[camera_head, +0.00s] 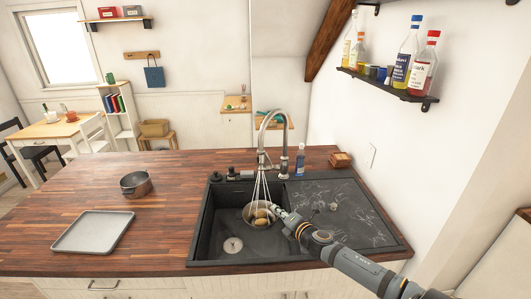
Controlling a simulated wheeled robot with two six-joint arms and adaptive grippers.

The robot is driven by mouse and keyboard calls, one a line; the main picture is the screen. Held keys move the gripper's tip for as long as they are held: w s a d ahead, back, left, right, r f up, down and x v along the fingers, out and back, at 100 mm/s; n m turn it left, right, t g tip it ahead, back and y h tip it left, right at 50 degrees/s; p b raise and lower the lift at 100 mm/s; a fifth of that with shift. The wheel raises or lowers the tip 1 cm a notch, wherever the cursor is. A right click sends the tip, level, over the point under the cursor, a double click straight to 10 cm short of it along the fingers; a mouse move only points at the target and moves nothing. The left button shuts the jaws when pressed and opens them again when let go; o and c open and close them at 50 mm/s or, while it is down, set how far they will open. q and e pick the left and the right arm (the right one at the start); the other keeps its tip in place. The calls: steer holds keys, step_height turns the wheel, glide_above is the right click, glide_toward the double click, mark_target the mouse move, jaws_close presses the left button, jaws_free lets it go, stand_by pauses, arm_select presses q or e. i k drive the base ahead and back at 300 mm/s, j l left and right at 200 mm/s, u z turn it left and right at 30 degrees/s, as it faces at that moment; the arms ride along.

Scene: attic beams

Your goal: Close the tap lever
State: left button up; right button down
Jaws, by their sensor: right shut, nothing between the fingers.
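The tap (285,140) is a tall silver gooseneck at the back edge of the black sink (196,232). Its spout head points down over the basin. Thin pale streams fall from it toward a round bowl (248,216) holding yellowish round items in the basin. The tap lever is too small to make out clearly near the tap's base, so its position cannot be told. My right gripper (278,212) is shut and empty, over the sink beside the bowl, in front of and below the tap. My left gripper is not in view.
A dark bottle (300,158) stands right of the tap. The drainboard (345,205) lies under my right arm. A pot (136,184) and a grey tray (94,232) sit on the wooden counter to the left. A bottle shelf (388,86) hangs on the right wall.

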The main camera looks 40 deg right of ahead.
mark_target(268, 159)
steer(key=i+l, duration=0.85)
steer(key=l, duration=0.1)
